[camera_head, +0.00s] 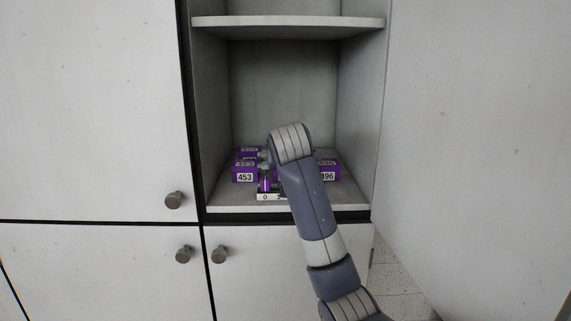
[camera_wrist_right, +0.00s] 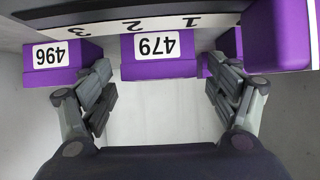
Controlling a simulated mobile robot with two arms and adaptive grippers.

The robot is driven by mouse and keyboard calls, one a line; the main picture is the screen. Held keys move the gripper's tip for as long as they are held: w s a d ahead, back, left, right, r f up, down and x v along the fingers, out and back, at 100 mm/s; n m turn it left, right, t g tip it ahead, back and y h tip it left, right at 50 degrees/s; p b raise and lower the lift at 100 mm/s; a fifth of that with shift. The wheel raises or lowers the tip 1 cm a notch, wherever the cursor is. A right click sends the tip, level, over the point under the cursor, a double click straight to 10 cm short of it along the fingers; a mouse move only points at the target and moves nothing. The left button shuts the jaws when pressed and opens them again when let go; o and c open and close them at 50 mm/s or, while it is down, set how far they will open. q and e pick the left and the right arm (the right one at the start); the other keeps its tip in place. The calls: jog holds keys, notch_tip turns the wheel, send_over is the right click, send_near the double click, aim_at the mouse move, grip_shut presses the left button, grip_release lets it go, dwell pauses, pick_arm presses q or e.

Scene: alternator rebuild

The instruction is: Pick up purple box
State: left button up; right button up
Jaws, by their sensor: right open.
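Several purple boxes with white number labels sit on the lower shelf of the open cabinet. In the head view, box 453 (camera_head: 244,171) is left of my right arm and box 496 (camera_head: 328,170) is right of it. The right wrist view is upside down and shows box 479 (camera_wrist_right: 158,66) between box 496 (camera_wrist_right: 52,75) and another purple box (camera_wrist_right: 226,72). My right gripper (camera_wrist_right: 160,90) is open and empty, with its fingers spread to either side of box 479. In the head view my wrist hides most of this gripper. My left gripper is not in view.
A white numbered strip (camera_head: 268,197) runs along the shelf front. An upper shelf (camera_head: 288,24) is above. A cabinet side wall (camera_head: 362,110) stands right of the boxes, and an open door (camera_head: 475,130) is further right.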

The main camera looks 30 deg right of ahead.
jog(key=shift+p+x, duration=0.35)
jog(key=shift+x, duration=0.85)
jog(key=shift+s, duration=0.1)
jog(key=c, duration=1.2)
jog(key=shift+o, duration=0.2)
jog(key=shift+r, duration=0.15)
